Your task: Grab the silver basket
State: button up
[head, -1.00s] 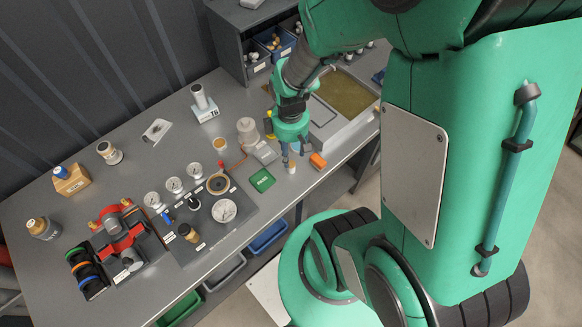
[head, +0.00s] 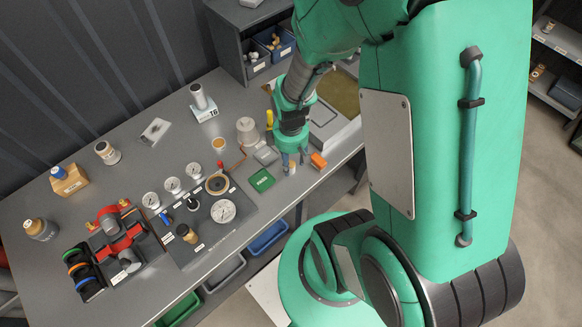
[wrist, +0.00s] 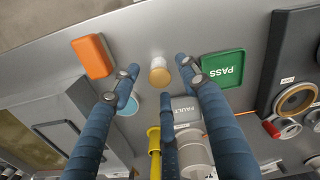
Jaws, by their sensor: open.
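My gripper (head: 292,157) points down over the bench near its front edge, with its fingers spread. In the wrist view, a small upright cylinder with a tan top and pale lower part (wrist: 159,72) stands between and just beyond the fingertips. It shows partly behind the fingers in the head view (head: 292,168). I see no clear gap or contact between it and the fingers. I cannot tell for sure which thing is the silver basket; a grey stepped round piece (head: 247,131) stands left of my gripper, and also shows in the wrist view (wrist: 195,150).
An orange block (head: 318,160) and a green PASS tray (head: 262,181) flank the cylinder. A grey FAULT tray (head: 266,155) and a yellow-handled tool (head: 269,119) lie close by. A gauge panel (head: 215,232) is left; a basin (head: 347,129) is right.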

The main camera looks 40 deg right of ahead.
aim_at(291, 164)
jog(key=shift+f, duration=1.55)
jog(key=c, duration=1)
